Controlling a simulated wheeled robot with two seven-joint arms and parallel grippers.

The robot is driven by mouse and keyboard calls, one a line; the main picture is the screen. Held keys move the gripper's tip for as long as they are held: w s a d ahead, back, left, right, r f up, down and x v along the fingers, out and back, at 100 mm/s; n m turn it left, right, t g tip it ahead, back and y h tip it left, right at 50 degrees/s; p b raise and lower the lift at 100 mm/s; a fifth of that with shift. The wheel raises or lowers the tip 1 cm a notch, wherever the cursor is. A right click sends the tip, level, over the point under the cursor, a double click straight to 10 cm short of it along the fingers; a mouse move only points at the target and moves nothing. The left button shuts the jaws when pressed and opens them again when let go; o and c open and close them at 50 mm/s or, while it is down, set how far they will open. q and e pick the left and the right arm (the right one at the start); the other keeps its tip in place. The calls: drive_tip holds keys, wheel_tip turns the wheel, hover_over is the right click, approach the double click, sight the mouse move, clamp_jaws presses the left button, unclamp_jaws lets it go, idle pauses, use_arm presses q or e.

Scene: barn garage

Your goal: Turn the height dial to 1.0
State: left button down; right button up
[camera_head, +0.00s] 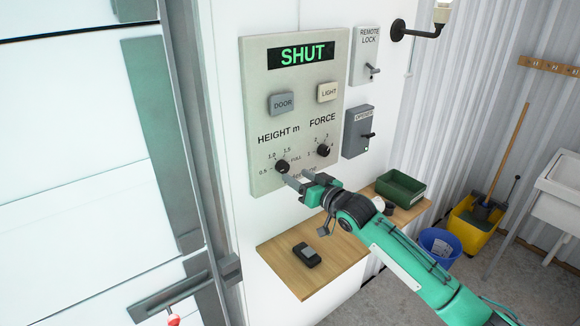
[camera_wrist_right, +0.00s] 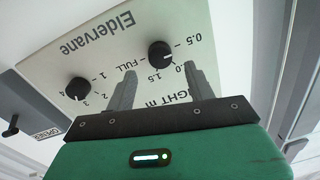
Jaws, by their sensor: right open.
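The height dial (camera_head: 282,167) is a round black knob at the lower left of the pale control panel (camera_head: 258,112). Its scale reads 0.5, 1.0, 1.5 and FULL; its pointer is too small to read surely. The right wrist view shows the height dial (camera_wrist_right: 160,55) upside down, beyond and roughly between my fingertips. My right gripper (camera_head: 299,176) is open and empty, just below and right of the dial in the head view. Its two grey fingers also show in the right wrist view (camera_wrist_right: 161,72); I see no clear contact with the dial. My left gripper is not in view.
The force dial (camera_head: 323,150) sits right of the height dial. DOOR (camera_head: 282,103) and LIGHT (camera_head: 327,92) buttons are above; the display (camera_head: 303,54) reads SHUT. A wooden shelf (camera_head: 345,262) below holds a dark device and green bin (camera_head: 400,188).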

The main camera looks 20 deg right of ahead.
sight(286, 169)
drive_tip(key=shift+p+x, duration=0.6)
drive_tip(key=shift+x, duration=1.55)
drive_tip(key=c, duration=1)
drive_tip(key=shift+o, duration=0.2)
drive_tip(key=shift+m, duration=0.4)
drive_tip(key=m, duration=0.5)
drive_tip(key=shift+f+m, duration=0.1)
drive_tip(key=shift+m, duration=0.3)
drive_tip(key=m+p, duration=0.1)
drive_tip(key=m, duration=0.4)
drive_tip(key=shift+t+p, duration=0.3)
drive_tip(key=shift+p, duration=0.05)
drive_tip(key=shift+m, duration=0.4)
